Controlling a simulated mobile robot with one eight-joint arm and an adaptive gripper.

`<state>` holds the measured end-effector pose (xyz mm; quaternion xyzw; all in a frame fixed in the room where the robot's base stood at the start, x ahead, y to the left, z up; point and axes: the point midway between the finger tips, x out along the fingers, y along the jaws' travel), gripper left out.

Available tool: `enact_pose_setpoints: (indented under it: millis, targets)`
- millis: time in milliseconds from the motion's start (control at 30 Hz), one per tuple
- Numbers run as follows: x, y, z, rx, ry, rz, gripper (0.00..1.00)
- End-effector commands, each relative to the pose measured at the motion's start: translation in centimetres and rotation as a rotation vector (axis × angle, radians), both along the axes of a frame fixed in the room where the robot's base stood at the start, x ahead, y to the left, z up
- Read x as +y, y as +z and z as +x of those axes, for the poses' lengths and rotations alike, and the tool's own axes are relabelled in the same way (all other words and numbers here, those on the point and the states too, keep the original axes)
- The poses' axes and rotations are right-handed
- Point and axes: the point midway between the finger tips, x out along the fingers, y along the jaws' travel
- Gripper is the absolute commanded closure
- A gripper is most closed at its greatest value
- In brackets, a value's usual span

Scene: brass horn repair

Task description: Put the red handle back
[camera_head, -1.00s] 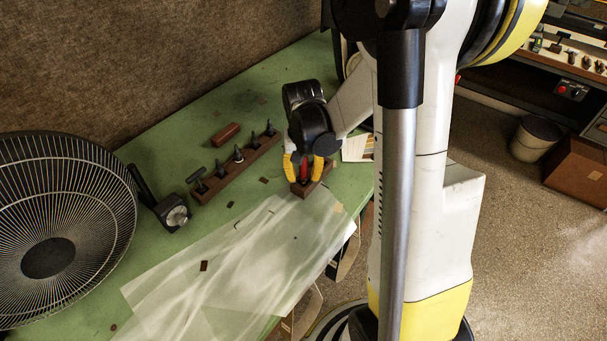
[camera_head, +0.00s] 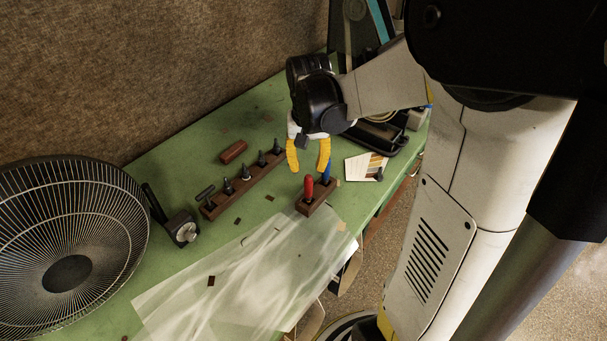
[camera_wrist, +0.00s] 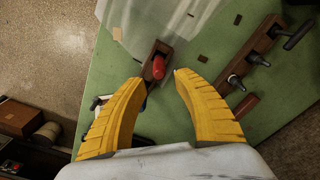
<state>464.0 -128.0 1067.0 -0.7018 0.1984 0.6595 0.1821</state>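The red handle (camera_head: 308,187) stands upright in a small dark wooden block (camera_head: 318,204) on the green workbench. A blue handle (camera_head: 326,171) stands in the same block, behind the red one. My gripper (camera_head: 308,171) is above and behind the red handle, its yellow fingers spread with nothing between them. In the wrist view the red handle (camera_wrist: 158,67) shows just beyond the open fingertips (camera_wrist: 159,76), apart from them.
A long wooden rack (camera_head: 242,188) with several dark tools stands left of the block, with a brown bar (camera_head: 233,151) behind it. A translucent sheet (camera_head: 240,275) covers the bench front. A fan (camera_head: 65,250) stands at left. Pale strips (camera_head: 366,167) lie at right.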

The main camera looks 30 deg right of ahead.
Motion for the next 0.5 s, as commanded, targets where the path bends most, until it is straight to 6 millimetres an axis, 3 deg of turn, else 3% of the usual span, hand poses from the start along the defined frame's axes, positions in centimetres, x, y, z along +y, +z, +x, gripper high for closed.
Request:
enact_pose_setpoints:
  millis: [167,300,500]
  targets:
    - [2.9,3.1,-1.7,-0.09,0.097,-0.023,0.65]
    - [6.5,6.0,-4.3,-0.227,0.236,-0.059,0.65]
    - [10.5,8.1,-8.0,-0.414,0.417,-0.11,0.65]
